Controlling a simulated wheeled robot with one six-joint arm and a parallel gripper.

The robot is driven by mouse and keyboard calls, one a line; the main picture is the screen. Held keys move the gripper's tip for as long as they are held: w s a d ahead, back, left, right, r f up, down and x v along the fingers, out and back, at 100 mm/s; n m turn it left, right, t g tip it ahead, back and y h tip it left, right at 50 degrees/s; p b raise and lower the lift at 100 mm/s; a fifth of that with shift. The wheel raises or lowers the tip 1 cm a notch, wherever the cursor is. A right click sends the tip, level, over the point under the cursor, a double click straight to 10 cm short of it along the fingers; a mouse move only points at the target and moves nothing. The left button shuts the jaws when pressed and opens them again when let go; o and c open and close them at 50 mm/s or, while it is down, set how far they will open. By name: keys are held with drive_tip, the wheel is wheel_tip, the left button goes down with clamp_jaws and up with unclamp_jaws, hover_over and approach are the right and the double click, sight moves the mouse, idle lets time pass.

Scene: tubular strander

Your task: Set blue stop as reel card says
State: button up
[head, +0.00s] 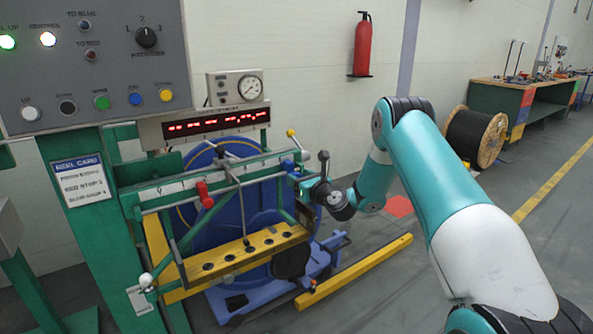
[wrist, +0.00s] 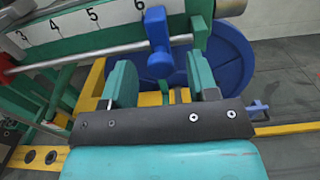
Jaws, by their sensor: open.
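The blue stop (head: 289,166) sits on the rail near its right end. In the wrist view the blue stop (wrist: 158,45) hangs on the rod below the scale, right of the number 6. My gripper (wrist: 163,82) is open, its two green fingers on either side of the stop's lower end, with no clear contact. In the head view my gripper (head: 306,188) is at the rail's right end, partly hidden. The red stop (head: 204,194) is further left on the rail. The reel card (head: 83,180) hangs on the green post; its small lines for red stop and blue stop are hard to read.
A control panel (head: 90,65) with a knob and buttons stands upper left, above a red digital display (head: 215,123). A yellow bar with holes (head: 240,252) runs below the rail, before a big blue reel (head: 235,210). The floor on the right is mostly clear.

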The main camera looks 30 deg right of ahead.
sight(291, 170)
drive_tip(key=shift+w, duration=1.1)
